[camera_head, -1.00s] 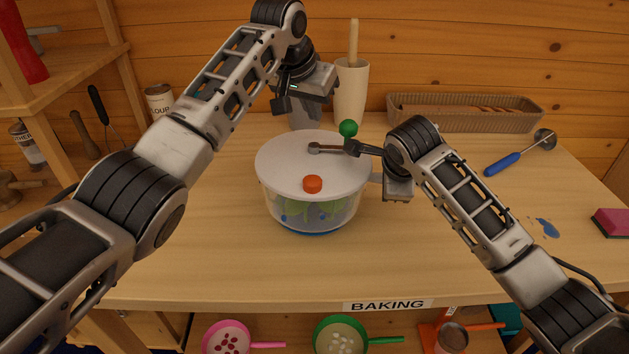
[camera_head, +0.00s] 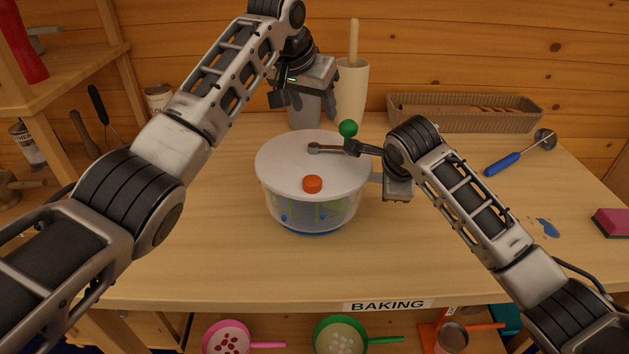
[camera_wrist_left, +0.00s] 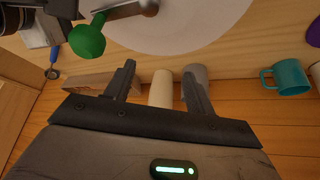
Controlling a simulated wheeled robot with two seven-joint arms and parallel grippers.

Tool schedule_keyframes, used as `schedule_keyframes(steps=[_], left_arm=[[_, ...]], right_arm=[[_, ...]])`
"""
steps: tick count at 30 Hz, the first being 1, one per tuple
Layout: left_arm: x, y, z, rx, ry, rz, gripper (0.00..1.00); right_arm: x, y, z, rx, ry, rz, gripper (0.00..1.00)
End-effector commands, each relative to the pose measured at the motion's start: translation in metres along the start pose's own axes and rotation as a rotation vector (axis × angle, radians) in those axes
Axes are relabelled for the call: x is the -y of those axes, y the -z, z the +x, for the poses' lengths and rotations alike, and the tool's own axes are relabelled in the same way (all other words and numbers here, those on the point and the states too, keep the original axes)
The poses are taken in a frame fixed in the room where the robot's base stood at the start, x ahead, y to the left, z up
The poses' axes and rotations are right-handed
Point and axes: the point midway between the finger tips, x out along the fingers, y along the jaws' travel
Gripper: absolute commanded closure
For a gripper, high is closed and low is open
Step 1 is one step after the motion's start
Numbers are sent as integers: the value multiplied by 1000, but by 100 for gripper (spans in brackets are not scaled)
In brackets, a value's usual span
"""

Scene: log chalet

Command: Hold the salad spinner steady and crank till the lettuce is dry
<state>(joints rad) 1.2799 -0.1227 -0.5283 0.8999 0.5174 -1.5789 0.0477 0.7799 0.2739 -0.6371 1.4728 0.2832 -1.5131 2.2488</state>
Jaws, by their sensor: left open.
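The salad spinner (camera_head: 312,190) stands upright on the worktop, with a white lid (camera_head: 290,165), an orange-red button (camera_head: 312,184) and a clear bowl. Green lettuce (camera_head: 325,211) and blue spots show through the bowl's wall. A grey crank arm (camera_head: 325,148) with a green knob (camera_head: 348,128) sits on the lid; both also show in the left wrist view. My left gripper (camera_head: 284,98) is open and empty, above and behind the lid, apart from it. My right gripper (camera_head: 362,148) is at the crank's outer end, just below the knob; its grip is unclear.
Behind the spinner stand a grey container (camera_head: 305,112) and a cream crock (camera_head: 351,95). A wicker basket (camera_head: 465,114), a blue-handled tool (camera_head: 510,160) and a pink sponge (camera_head: 611,223) lie to the right. The worktop's front is clear.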

Motion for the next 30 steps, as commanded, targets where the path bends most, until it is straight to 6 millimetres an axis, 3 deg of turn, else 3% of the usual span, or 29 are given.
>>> schedule_keyframes(steps=[15,30], left_arm=[[0,0,-51,-2,1,0,45],[0,0,-55,-1,0,0,45]], right_arm=[[2,-1,-2,5,6,4,100],[2,-1,-2,5,6,4,100]])
